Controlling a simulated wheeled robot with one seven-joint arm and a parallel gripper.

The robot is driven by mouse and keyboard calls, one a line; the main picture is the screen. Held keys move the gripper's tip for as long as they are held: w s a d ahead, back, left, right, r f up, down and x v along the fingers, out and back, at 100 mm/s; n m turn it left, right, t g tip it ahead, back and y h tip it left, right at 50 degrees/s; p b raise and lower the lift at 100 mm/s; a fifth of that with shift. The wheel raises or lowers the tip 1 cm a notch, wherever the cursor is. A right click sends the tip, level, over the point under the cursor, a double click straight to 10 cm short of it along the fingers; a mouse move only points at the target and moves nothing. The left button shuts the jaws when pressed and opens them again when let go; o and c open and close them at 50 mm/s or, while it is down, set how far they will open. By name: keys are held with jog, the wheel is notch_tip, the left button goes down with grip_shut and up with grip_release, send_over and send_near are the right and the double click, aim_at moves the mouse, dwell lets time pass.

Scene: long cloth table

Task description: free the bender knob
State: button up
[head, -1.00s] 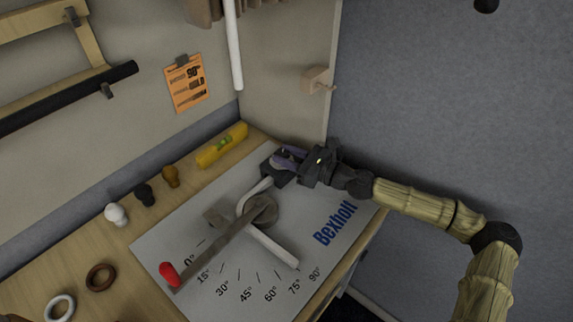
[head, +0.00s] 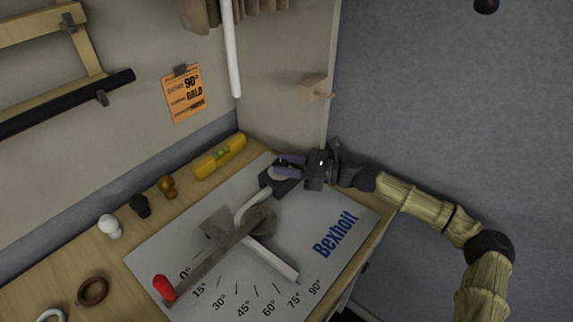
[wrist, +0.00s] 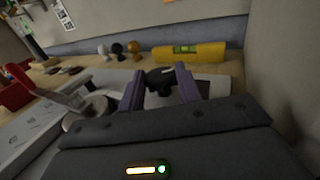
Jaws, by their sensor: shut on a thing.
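The bender stands on a grey board (head: 345,215) marked with angles. A white bent tube (head: 275,264) runs from a dark clamp block (head: 270,184) around the former. The bender's lever (head: 215,262) ends in a red grip (head: 164,288) near the 0° mark. My gripper (head: 279,166) is at the clamp block at the back end of the board. In the wrist view, a black knob (wrist: 160,78) sits between the two purple fingers of my gripper (wrist: 161,80), which are shut on it. The knob's lower part is hidden.
A yellow level (head: 220,157) lies behind the board. A white knob (head: 110,226), a black knob (head: 140,205) and a gold knob (head: 168,187) stand along the wall side. Rings (head: 93,291) lie front left. A side wall (head: 275,105) with a wooden peg block (head: 313,88) rises close behind my gripper.

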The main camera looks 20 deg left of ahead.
jog(key=o, duration=1)
jog(key=shift+w, duration=0.1)
jog(key=shift+d, duration=0.1)
jog(key=shift+w+d+b, duration=0.1)
jog(key=shift+w+d, duration=0.15)
jog(key=shift+d, duration=0.95)
jog(key=shift+w+d+b, duration=0.1)
jog(key=shift+w+d, duration=0.1)
jog(key=shift+d, duration=1.05)
jog(key=shift+w+d+b, duration=0.1)
jog(key=shift+w+d, duration=0.15)
jog(key=shift+d, duration=0.95)
